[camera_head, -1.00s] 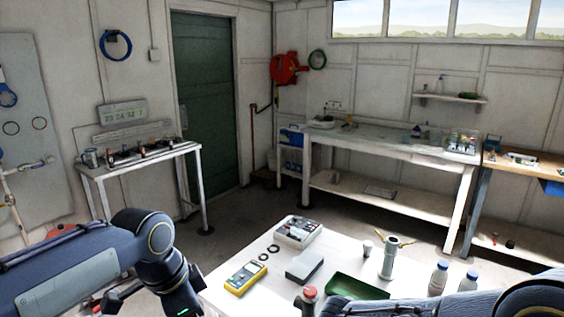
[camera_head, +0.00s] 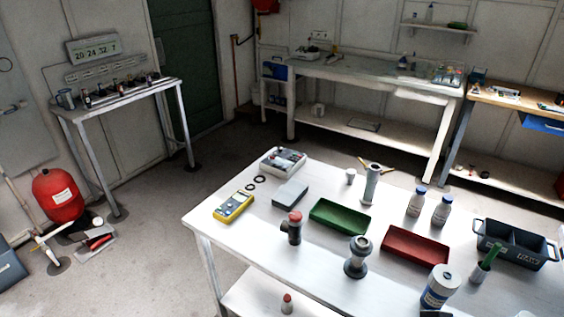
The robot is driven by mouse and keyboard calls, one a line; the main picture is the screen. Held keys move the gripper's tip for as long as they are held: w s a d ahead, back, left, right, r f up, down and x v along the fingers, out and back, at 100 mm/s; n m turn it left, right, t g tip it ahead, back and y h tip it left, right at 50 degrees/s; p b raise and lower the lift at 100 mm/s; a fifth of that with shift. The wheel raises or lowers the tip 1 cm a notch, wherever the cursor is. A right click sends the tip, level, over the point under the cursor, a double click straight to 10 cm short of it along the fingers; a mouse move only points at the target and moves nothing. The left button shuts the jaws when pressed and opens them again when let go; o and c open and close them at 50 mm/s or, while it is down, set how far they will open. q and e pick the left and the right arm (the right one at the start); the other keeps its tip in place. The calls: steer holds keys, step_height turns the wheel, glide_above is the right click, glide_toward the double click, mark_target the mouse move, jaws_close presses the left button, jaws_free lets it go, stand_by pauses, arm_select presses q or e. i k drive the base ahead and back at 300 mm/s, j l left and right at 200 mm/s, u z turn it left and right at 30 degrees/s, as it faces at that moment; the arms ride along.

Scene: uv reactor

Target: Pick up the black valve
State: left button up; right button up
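A small dark valve body with a red cap (camera_head: 292,228) stands upright on the white table (camera_head: 325,288), near its front edge. It is the thing that best fits the black valve. A grey flanged fitting with a dark base (camera_head: 357,257) stands to its right. Neither of my grippers is in view, and nothing touches the dark valve.
A dark divided crate (camera_head: 515,245) stands at the right. Bare tabletop lies before the valve.

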mark_target(294, 230)
steer(key=i+j+z, duration=0.1)
steer(key=z, duration=0.5)
steer(key=i+j+z, duration=0.15)
steer(key=j, duration=0.2)
steer(key=i+j+z, duration=0.2)
steer(key=j, duration=0.2)
steer(key=i+j+z, duration=0.15)
steer(key=j, duration=0.2)
steer(key=i+j+z, duration=0.15)
steer(key=j, duration=0.7)
steer(key=i, duration=0.05)
